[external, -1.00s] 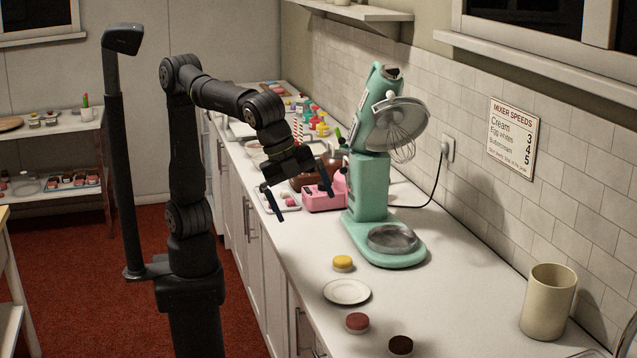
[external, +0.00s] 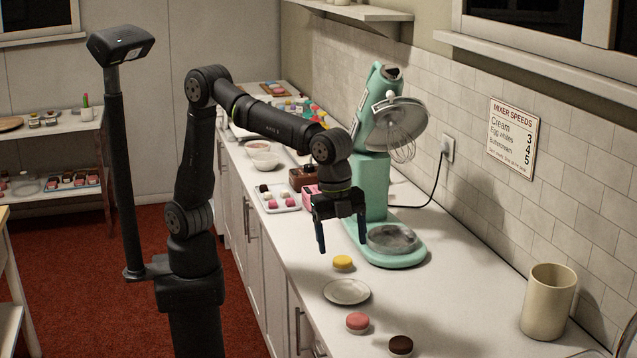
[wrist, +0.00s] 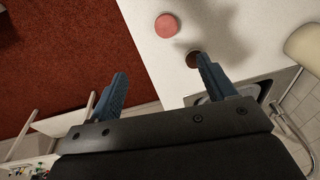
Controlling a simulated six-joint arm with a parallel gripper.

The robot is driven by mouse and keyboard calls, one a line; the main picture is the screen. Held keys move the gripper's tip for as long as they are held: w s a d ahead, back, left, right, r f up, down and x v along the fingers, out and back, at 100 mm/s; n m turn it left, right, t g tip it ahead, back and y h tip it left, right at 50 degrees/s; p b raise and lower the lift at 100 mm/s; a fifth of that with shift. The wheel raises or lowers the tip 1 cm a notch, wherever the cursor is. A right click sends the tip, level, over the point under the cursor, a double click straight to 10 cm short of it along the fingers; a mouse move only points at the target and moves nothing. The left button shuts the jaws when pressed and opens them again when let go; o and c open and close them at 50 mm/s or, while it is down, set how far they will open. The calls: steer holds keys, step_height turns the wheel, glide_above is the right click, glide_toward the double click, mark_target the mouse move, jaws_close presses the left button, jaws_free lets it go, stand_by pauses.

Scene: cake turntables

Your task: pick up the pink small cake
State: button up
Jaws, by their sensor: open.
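The pink small cake (external: 358,322) sits on the counter in front of the white plate, in the external view. It also shows near the top of the wrist view (wrist: 168,26). My gripper (external: 343,246) is open and empty, pointing down above the counter near the yellow cake (external: 343,262). It is apart from the pink cake, farther back along the counter. In the wrist view both fingers (wrist: 162,67) are spread wide with nothing between them. More small pink cakes (external: 273,204) lie on a tray behind the gripper.
A white plate (external: 347,292) lies between the yellow and pink cakes. A dark brown cake (external: 401,345) is at the front, also in the wrist view (wrist: 193,59). The green mixer (external: 374,185) stands right of my gripper. A cream canister (external: 548,302) stands far right.

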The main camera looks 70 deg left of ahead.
steer(key=w+f+g, duration=0.1)
steer(key=w+f, duration=0.2)
steer(key=f, duration=0.1)
glide_above(357, 318)
steer(key=a, duration=0.1)
steer(key=f, duration=1)
steer(key=shift+s+a+f, duration=0.1)
steer(key=shift+a+f, duration=0.1)
steer(key=shift+d+f, duration=0.2)
steer(key=shift+f, duration=0.8)
steer(key=shift+d+f, duration=0.25)
steer(key=shift+f, duration=0.8)
steer(key=shift+d+f, duration=0.2)
steer(key=shift+f, duration=0.8)
steer(key=c, duration=1.1)
